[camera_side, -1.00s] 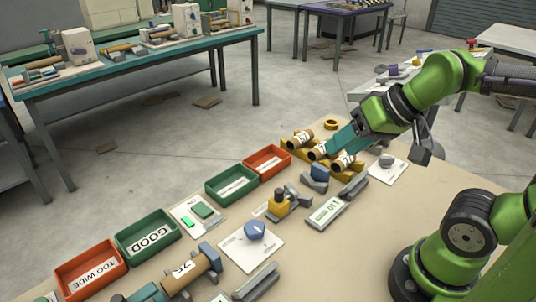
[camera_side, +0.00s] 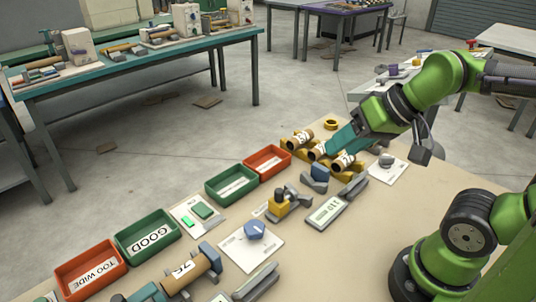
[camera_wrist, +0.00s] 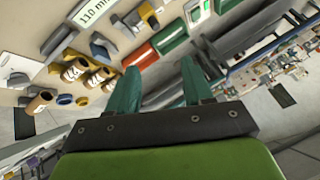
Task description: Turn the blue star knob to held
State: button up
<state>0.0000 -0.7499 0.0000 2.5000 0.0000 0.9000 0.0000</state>
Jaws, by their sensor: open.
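The blue star knob (camera_side: 254,230) sits on a white plate (camera_side: 236,250) on the near side of the bench, with small printing beside it that is too small to read. My gripper (camera_side: 338,142) is in the air above the cardboard tubes at the back of the bench, well up and to the right of the knob in the side view. Its teal fingers (camera_wrist: 160,88) stand apart with nothing between them in the wrist view. I cannot make out the knob in the wrist view.
Cardboard tubes (camera_side: 343,161) lie in a yellow rack under my gripper. A digital gauge (camera_side: 327,210) and a yellow-and-grey device (camera_side: 279,203) stand between it and the knob. Red and green bins, including GOOD (camera_side: 147,235) and TOO WIDE (camera_side: 90,271), line the far edge. The bench's right front is clear.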

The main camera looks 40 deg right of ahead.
jog(key=shift+o, duration=1.2)
jog(key=shift+a+f, duration=0.1)
jog(key=shift+f, duration=0.05)
jog(key=shift+o, duration=0.6)
jog(key=w+a+f+n+g, duration=0.2)
jog(key=w, duration=0.1)
jog(key=shift+w+a, duration=0.15)
jog(key=shift+a, duration=0.25)
jog(key=n+g+h, duration=0.2)
jog(key=n+g, duration=0.3)
jog(key=n, duration=1.5)
send_over(256, 225)
notch_tip(256, 225, down, 4)
jog(key=r, duration=0.1)
notch_tip(256, 225, down, 17)
jog(key=c, duration=1.1)
